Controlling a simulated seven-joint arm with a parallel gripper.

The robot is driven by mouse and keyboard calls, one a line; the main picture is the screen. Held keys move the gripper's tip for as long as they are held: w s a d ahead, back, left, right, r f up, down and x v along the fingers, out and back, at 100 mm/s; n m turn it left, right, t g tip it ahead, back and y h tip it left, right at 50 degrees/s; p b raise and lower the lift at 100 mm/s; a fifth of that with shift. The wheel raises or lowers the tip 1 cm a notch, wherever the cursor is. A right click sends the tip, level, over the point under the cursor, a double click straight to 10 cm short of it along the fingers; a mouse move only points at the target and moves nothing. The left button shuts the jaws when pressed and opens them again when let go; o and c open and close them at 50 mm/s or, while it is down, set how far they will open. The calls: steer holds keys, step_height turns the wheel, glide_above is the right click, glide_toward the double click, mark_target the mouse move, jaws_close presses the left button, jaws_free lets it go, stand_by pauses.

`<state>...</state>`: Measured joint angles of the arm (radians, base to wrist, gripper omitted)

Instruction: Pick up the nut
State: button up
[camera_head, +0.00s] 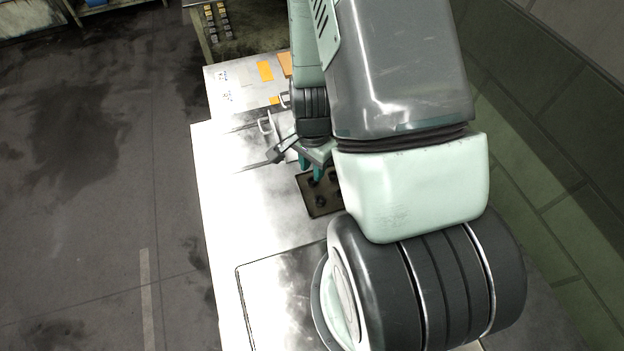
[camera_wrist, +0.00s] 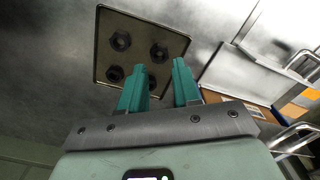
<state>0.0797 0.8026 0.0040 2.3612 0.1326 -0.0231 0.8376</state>
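Several dark hexagonal nuts lie in a shallow dark square tray (camera_wrist: 141,28) in the wrist view. One nut (camera_wrist: 121,40) is at the upper left, one nut (camera_wrist: 159,52) at the right, and one nut (camera_wrist: 115,73) at the lower left. Another is partly hidden by my fingers. My gripper (camera_wrist: 160,76) has two teal fingers apart, with no nut seen held between them. They overlap the tray's lower edge in the picture; their height above it is unclear. In the head view, my gripper (camera_head: 311,171) is by the far edge of the tray (camera_head: 309,204), partly covered by my arm.
The tray sits on a pale metal worktop (camera_head: 235,190). Metal handles (camera_head: 265,126) and orange pieces (camera_head: 265,71) are farther back. A dark-outlined flat panel (camera_head: 270,290) is at the near side. The worktop left of the tray is clear.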

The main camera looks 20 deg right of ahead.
step_height(320, 180, down, 4)
steer(key=shift+d+f, duration=0.1)
steer(key=shift+d, duration=0.05)
steer(key=shift+c, duration=0.5)
jaws_close()
steer(key=shift+r, duration=0.2)
step_height(320, 180, up, 10)
steer(key=shift+f, duration=0.1)
